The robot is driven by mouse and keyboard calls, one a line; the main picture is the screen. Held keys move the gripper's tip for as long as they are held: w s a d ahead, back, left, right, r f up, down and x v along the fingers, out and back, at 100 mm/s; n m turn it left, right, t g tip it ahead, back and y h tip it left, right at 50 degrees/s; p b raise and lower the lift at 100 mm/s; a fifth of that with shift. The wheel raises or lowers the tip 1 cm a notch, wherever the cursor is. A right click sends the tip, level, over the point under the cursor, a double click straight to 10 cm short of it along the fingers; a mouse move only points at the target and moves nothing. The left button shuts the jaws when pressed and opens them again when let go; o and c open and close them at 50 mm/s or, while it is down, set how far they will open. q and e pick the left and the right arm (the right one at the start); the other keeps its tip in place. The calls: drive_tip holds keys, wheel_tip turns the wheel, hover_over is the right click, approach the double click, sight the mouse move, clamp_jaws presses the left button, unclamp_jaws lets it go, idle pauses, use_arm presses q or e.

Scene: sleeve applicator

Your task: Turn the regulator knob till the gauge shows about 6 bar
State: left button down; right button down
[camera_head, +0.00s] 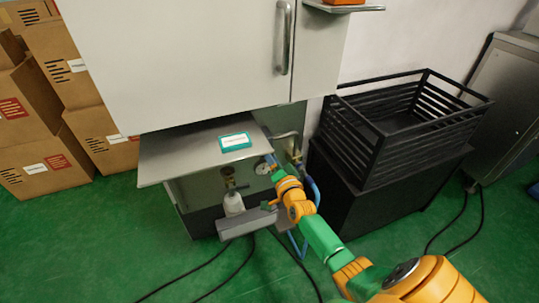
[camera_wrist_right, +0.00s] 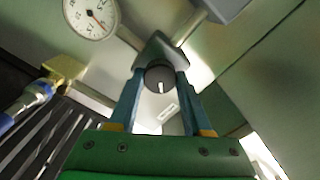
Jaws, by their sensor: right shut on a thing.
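The regulator knob (camera_wrist_right: 160,79) is a dark round knob with a white mark, below the grey regulator body in the right wrist view. My right gripper (camera_wrist_right: 160,84) has its two blue fingers on either side of the knob and is shut on it. The round white gauge (camera_wrist_right: 88,17) is at the upper left of that view, partly cut off by the frame edge. Its red needle points to the lower right; the numbers are too small to read surely. In the head view the gauge (camera_head: 263,168) is small beside my right wrist, and the knob is hidden. My left gripper is not in view.
A white bottle (camera_head: 233,203) and a grey tray (camera_head: 246,222) are left of my wrist. A brass fitting with a blue hose (camera_wrist_right: 35,95) is close by. A black crate (camera_head: 375,140) stands right.

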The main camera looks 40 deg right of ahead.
drive_tip(key=shift+c, duration=1.7)
unclamp_jaws()
drive_tip(key=p+v, duration=0.2)
drive_tip(key=v, duration=0.5)
